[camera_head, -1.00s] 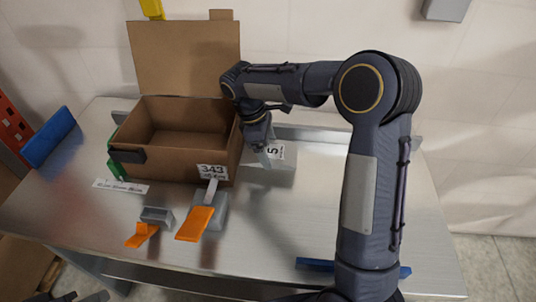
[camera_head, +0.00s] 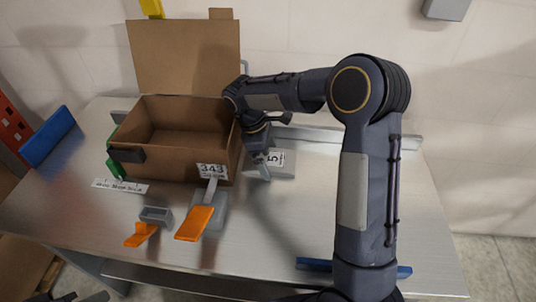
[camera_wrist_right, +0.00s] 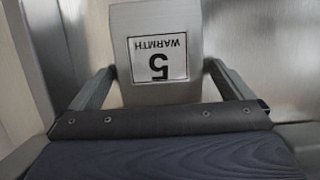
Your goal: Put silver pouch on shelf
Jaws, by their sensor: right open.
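No silver pouch can be made out with certainty in either view. A grey block (camera_head: 283,170) with a white label reading 5 stands on the metal table, right of the cardboard box. In the right wrist view this block (camera_wrist_right: 158,25) shows its label, WARMTH 5, upside down. My right gripper (camera_head: 260,172) points down at the block's left side. In the right wrist view the right gripper (camera_wrist_right: 160,72) is open, with one finger on each side of the block. Contact cannot be told. No shelf is clearly visible. My left gripper is not in view.
An open cardboard box (camera_head: 160,165) labelled 343 stands left of my right gripper. Two grey dispensers with orange levers (camera_head: 195,222) (camera_head: 141,235) are in front of it. A blue block (camera_head: 47,137) lies at the table's left edge.

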